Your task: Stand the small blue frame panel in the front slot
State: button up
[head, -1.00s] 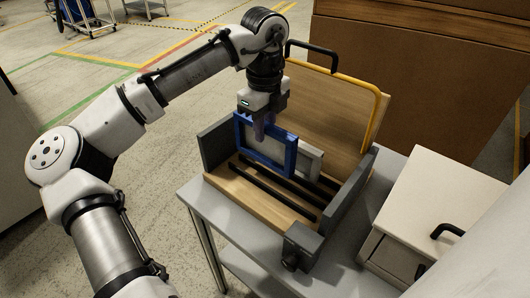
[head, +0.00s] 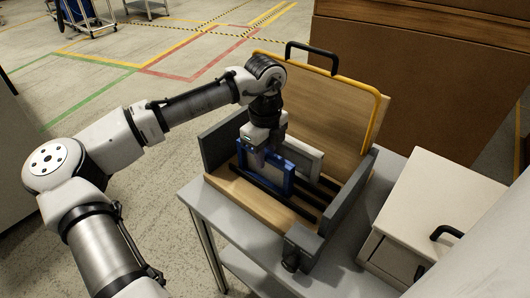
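The small blue frame panel (head: 290,181) is upright inside the wooden box (head: 232,187), low over the dark slotted rails (head: 301,208). My gripper (head: 259,158) is shut on its top edge near the left corner and hides part of it. The panel's lower edge is at the height of the rails; I cannot tell whether it sits in the front slot or just above it. A grey frame panel (head: 311,158) stands upright close behind the blue one, partly hidden by it and by my gripper.
The box has grey side walls (head: 347,205) and a raised wooden lid with a yellow edge (head: 379,118) and a black handle (head: 312,47). It stands on a grey table (head: 345,262). A pale drawer cabinet (head: 428,195) stands to the right. Free floor lies to the left.

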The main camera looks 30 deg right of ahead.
jog(key=o, duration=0.4)
jog(key=shift+r, duration=0.15)
notch_tip(320, 180, up, 12)
jog(key=shift+b, duration=0.55)
